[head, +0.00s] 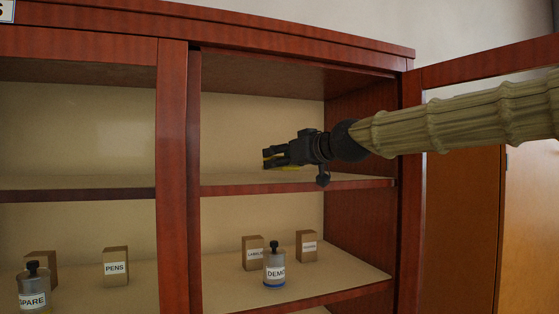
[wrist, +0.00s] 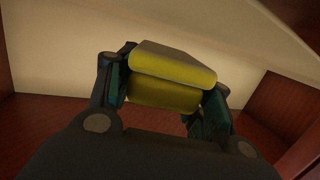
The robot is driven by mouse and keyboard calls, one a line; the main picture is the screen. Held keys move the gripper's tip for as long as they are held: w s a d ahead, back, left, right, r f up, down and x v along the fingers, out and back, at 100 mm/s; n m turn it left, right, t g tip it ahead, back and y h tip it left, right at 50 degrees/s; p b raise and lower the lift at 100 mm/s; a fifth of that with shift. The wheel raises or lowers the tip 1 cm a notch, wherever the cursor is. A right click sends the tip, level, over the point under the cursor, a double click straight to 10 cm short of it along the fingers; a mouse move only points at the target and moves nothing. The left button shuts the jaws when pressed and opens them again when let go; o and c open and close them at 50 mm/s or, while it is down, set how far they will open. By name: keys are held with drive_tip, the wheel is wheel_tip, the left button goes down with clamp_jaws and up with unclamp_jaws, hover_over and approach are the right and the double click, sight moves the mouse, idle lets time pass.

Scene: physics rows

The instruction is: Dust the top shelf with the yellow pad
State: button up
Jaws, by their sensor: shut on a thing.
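The yellow pad (wrist: 170,75) is held between the two fingers of my gripper (wrist: 165,95) in the wrist view. It has a tan upper face and yellow sides. In the head view my gripper (head: 277,155) reaches from the right into the right-hand bay, just above the top shelf (head: 225,181). Only a thin yellow strip of the pad (head: 285,166) shows there, below and beside the fingers. It is close to the shelf surface; I cannot tell whether it touches. The top shelf is otherwise bare.
An open door (head: 490,62) stands at the right, behind my arm. The lower shelf holds a DEMO bottle (head: 275,266) and small boxes, one of them (head: 252,252) behind it. A divider post (head: 172,180) separates the left bay, which holds a PENS box (head: 116,267) and a SPARE bottle (head: 34,287).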

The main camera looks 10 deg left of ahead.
drive_tip(key=shift+w+d, duration=0.3)
drive_tip(key=shift+d, duration=0.7)
drive_tip(key=shift+w+d, duration=0.3)
drive_tip(key=shift+d, duration=0.65)
drive_tip(key=o, duration=1.2)
drive_tip(key=shift+s+a, duration=0.1)
drive_tip(key=shift+a, duration=0.1)
drive_tip(key=shift+c, duration=0.2)
drive_tip(key=shift+d, duration=0.1)
